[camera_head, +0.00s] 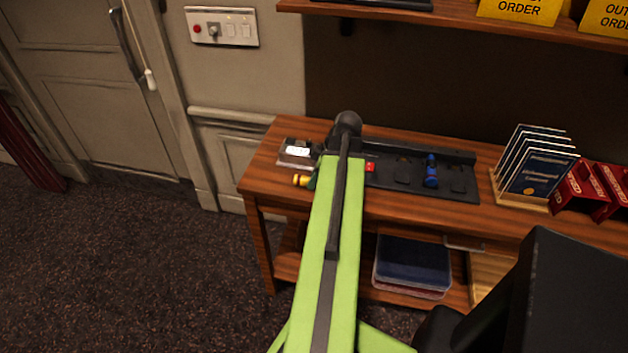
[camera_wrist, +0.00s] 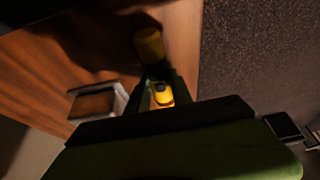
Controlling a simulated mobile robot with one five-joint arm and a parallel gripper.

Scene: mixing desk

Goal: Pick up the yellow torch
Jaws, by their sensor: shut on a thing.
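The yellow torch (camera_head: 300,180) shows at the left end of the wooden desk in the head view, partly hidden by my green arm. In the wrist view the torch (camera_wrist: 149,44) has a yellow head, a dark middle and a yellow rear part between my fingers. My gripper (camera_wrist: 160,85) is shut on it around its dark middle. My gripper is mostly hidden behind my arm in the head view. I cannot tell whether the torch touches the desk top.
The desk (camera_head: 262,170) holds a clear box (camera_head: 298,152) close to the torch and a dark tray (camera_head: 455,185) with a blue torch (camera_head: 431,172). Booklets (camera_head: 540,172) and red holders (camera_head: 590,190) stand at the right. A shelf (camera_head: 460,16) hangs above. Carpet lies clear at the left.

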